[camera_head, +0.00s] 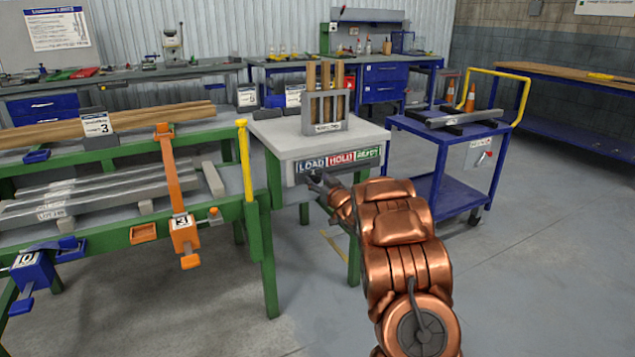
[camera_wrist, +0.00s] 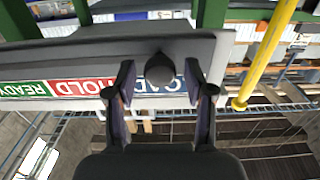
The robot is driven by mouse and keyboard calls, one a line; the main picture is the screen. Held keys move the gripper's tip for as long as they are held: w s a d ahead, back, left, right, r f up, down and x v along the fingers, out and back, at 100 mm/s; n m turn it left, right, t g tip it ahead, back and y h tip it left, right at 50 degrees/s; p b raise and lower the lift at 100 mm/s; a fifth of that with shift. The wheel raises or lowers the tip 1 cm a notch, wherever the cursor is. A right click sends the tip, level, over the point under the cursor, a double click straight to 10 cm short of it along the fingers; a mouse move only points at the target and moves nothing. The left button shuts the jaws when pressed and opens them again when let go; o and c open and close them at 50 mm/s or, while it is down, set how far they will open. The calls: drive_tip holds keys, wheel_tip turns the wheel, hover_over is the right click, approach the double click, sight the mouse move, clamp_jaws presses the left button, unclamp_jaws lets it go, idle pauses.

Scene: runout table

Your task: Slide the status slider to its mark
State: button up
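The status strip (camera_head: 342,160) is on the front edge of the small grey-topped table, with LOAD in blue, HOLD in red and READY in green from left to right. In the wrist view the strip (camera_wrist: 85,87) appears upside down, with READY at the left. The dark round slider knob (camera_wrist: 160,68) stands in front of the LOAD section. My gripper (camera_wrist: 160,78) is open, with one finger on each side of the knob and a gap showing on both sides. In the head view my gripper (camera_head: 316,181) is below LOAD, and the knob cannot be made out.
A rack of wooden sticks (camera_head: 325,111) stands on the tabletop. A yellow post (camera_head: 245,158) and the green workbench (camera_head: 262,225) with bars are close on the left. A blue cart (camera_head: 450,150) stands on the right. Grey floor is clear in front of the cart.

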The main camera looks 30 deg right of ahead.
clamp_jaws()
drive_tip(key=shift+a, duration=0.1)
idle(0.3)
